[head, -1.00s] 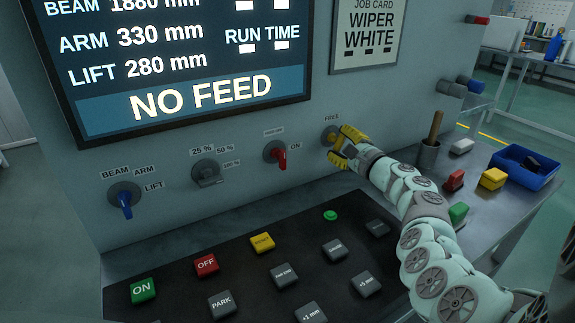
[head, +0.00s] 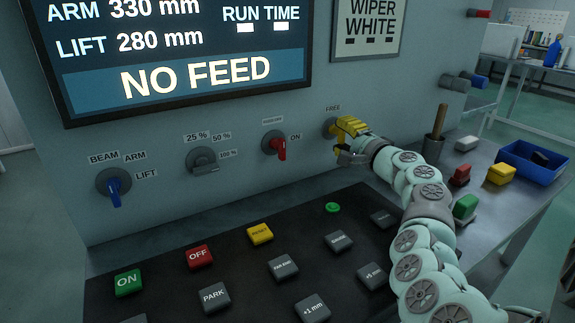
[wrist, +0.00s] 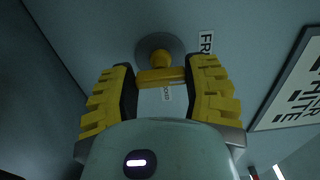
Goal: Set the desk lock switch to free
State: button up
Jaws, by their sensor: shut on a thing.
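The desk lock switch (head: 330,126) is a round grey plate with a yellow knob, low on the panel's right side under a FREE label (head: 333,108). My gripper (head: 347,135) is at it from the right and hides most of its handle. In the wrist view the yellow handle (wrist: 160,77) lies between my two yellow-padded fingers (wrist: 164,88), which are shut on it. The FREE label is at the upper right there (wrist: 206,42). The handle's exact pointing is unclear.
A red-handled switch (head: 276,145) marked ON is just left, with a grey knob (head: 204,160) and a blue-handled one (head: 114,188) farther left. Push-buttons fill the dark sloping desk (head: 240,270) below. A wooden-handled tool in a cup (head: 435,140) stands close right of my arm.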

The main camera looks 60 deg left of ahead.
jog(key=shift+s, duration=0.1)
jog(key=o, duration=1.2)
jog(key=shift+d+r, duration=0.1)
jog(key=shift+d, duration=0.7)
jog(key=d, duration=1)
jog(key=shift+s+d, duration=0.15)
jog(key=shift+s, duration=0.25)
